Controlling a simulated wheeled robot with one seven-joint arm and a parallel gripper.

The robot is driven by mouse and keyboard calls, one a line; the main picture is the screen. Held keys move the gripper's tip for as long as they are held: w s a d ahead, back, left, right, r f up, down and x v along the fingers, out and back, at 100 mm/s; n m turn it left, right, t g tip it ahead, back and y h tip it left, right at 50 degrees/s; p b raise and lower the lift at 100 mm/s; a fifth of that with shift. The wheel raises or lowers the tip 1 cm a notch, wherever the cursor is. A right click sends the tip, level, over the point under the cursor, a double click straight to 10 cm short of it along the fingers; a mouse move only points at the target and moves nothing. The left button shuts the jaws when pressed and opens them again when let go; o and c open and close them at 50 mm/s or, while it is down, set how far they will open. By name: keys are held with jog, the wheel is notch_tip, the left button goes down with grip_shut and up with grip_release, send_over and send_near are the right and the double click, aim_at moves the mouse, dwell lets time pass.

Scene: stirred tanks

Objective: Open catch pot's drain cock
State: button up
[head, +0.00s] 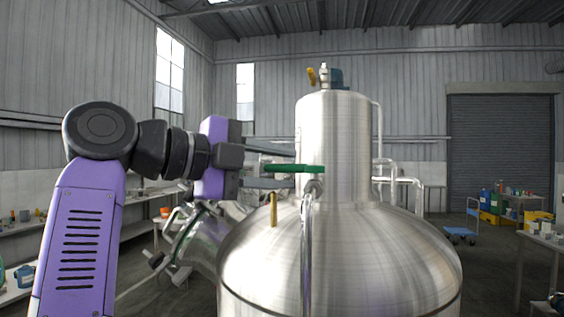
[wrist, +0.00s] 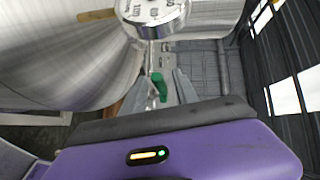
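A steel vessel (head: 340,255) with a narrower upright cylinder (head: 333,140) on its domed top stands in front of me in the head view. A green lever handle (head: 295,168) lies roughly level beside the cylinder, by a valve body (head: 314,187) on a vertical pipe. My gripper (head: 280,166) comes in from the left, its fingers apart above and below the handle's left part. In the wrist view the green handle (wrist: 158,86) shows between the two open fingers. I cannot tell whether either finger touches it. No label shows which fitting is the drain cock.
A yellow handle (head: 273,210) stands up from the dome below my gripper. A round gauge (wrist: 153,12) is close above in the wrist view. Another yellow handle (head: 311,76) tops the cylinder. Pipes (head: 400,181) run at right. Workbenches line the left wall.

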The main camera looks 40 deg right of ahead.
jog(key=shift+d, duration=0.25)
grip_shut()
jog(key=shift+f, duration=0.1)
dwell(1.2)
